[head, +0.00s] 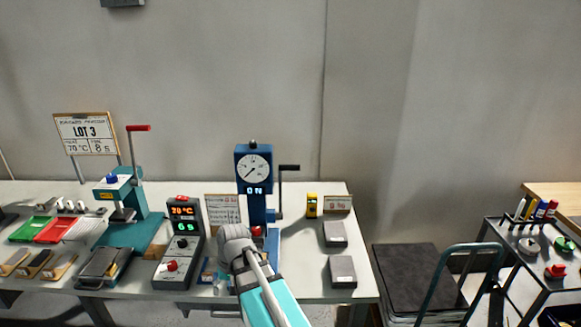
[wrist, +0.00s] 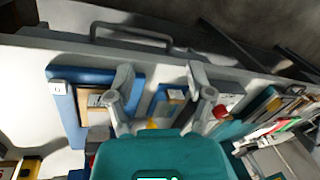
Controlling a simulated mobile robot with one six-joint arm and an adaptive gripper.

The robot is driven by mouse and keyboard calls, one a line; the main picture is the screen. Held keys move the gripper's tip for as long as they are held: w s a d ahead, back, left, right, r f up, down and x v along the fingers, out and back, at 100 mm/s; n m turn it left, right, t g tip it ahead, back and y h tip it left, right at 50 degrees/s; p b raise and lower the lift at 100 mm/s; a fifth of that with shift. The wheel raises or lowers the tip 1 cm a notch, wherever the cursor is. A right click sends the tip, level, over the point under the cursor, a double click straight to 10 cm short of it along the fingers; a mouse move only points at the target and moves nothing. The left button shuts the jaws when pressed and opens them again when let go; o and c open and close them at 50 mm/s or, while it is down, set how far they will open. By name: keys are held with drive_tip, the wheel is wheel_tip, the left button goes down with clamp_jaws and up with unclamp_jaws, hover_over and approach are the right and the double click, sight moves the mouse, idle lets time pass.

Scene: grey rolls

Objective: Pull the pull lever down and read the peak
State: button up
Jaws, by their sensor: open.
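The pull lever (head: 289,168) is a black-tipped handle on a thin upright rod, at the right side of a blue tester (head: 254,165). Its handle is up, about level with the dial. The tester has a round white dial (head: 254,168) and a lit display (head: 254,190) that seems to read 0 N. My arm stands in front of the tester's lower part and hides some of it. My gripper (wrist: 160,78) is open in the wrist view, with two separate grey fingers and nothing held between them. It is apart from the lever, over the front of the bench.
A teal press (head: 122,195) with a red-tipped lever (head: 138,128) stands at the left. A yellow device (head: 312,205) and grey blocks (head: 335,235) lie right of the tester. A cart (head: 520,265) stands far right.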

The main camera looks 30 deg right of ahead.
drive_tip(key=w+d+r+m+t+y+p, duration=0.25)
drive_tip(key=w+d+r+m, duration=0.2)
drive_tip(key=w+d, duration=0.4)
drive_tip(key=m+t+y+p, duration=0.4)
drive_tip(key=m+t+y, duration=0.1)
drive_tip(key=m+t, duration=0.5)
approach(297, 167)
drive_tip(key=shift+s+d+r+g+h, duration=0.25)
drive_tip(key=shift+s+d+r, duration=0.15)
drive_tip(key=shift+s, duration=0.1)
drive_tip(key=shift+a, duration=0.1)
drive_tip(key=b+x, duration=0.2)
drive_tip(key=x, duration=1.2)
drive_tip(key=shift+b, duration=0.3)
clamp_jaws()
